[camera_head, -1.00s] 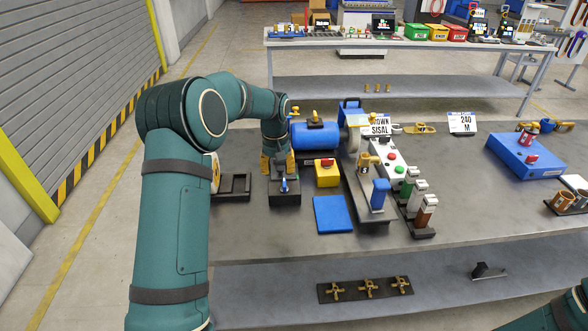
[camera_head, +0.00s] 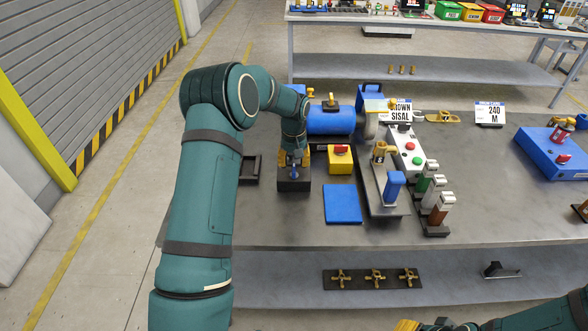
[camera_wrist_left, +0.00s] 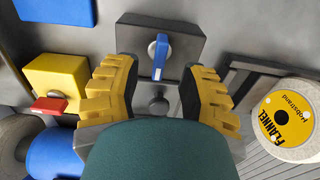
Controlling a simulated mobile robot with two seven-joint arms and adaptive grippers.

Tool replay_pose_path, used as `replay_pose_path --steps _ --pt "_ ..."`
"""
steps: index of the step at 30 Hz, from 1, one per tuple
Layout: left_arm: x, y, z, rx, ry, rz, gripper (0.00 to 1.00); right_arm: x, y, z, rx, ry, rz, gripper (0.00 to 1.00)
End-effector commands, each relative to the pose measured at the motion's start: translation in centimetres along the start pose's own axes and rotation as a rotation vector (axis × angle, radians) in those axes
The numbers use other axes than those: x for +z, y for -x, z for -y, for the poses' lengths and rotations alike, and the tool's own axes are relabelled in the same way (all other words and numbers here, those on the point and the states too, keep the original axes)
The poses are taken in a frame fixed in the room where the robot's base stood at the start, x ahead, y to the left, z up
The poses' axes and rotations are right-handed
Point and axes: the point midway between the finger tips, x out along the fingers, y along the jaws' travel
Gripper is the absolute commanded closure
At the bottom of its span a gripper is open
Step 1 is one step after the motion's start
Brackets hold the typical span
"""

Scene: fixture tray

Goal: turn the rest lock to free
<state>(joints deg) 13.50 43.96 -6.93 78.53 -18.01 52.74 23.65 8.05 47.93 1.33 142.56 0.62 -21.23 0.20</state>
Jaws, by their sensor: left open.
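A small blue lever with a grey pivot sits on a dark block. No label on it is readable, but it fits the rest lock (camera_wrist_left: 161,57). The dark block (camera_head: 294,184) stands at the left of the bench. In the left wrist view the lever points toward the picture's bottom, roughly parallel to the fingers. My left gripper (camera_wrist_left: 160,72) is open, with yellow fingers on both sides of the lever and gaps to each. In the head view the left gripper (camera_head: 294,158) is over the block and partly hides the lever. My right gripper (camera_head: 420,326) is cut off at the bottom edge.
A yellow box with a red knob (camera_head: 341,159) and a blue plate (camera_head: 342,204) are right of the block. A blue motor (camera_head: 331,120) stands behind. A dark frame (camera_head: 250,170) and, in the wrist view, a Flannel-labelled wheel (camera_wrist_left: 285,117) are close by.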

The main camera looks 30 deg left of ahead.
Motion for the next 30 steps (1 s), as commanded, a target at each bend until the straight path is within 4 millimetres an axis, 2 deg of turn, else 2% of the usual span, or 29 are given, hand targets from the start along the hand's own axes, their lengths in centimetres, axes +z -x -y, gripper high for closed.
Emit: replay_pose_path --steps 3,7,19,22,23,30 --pt "0.0 -1.8 0.0 0.0 0.0 0.002 0.59 0.0 0.0 0.0 0.0 0.0 0.0 0.53" --pt "0.0 -2.8 0.0 0.001 0.001 0.0 0.59 0.0 0.0 0.0 0.0 0.0 0.0 0.53" --pt "0.0 -3.3 0.0 0.001 0.0 -0.001 0.59 0.0 0.0 0.0 0.0 0.0 0.0 0.53" --pt "0.0 -3.3 0.0 0.001 0.0 -0.001 0.94 0.0 0.0 0.0 0.0 0.0 0.0 0.53" --pt "0.0 -3.3 0.0 0.001 0.0 -0.001 1.0 0.0 0.0 0.0 0.0 0.0 0.0 0.53" --pt "0.0 -3.3 0.0 0.001 -0.001 -0.001 1.0 0.0 0.0 0.0 0.0 0.0 0.0 0.53"
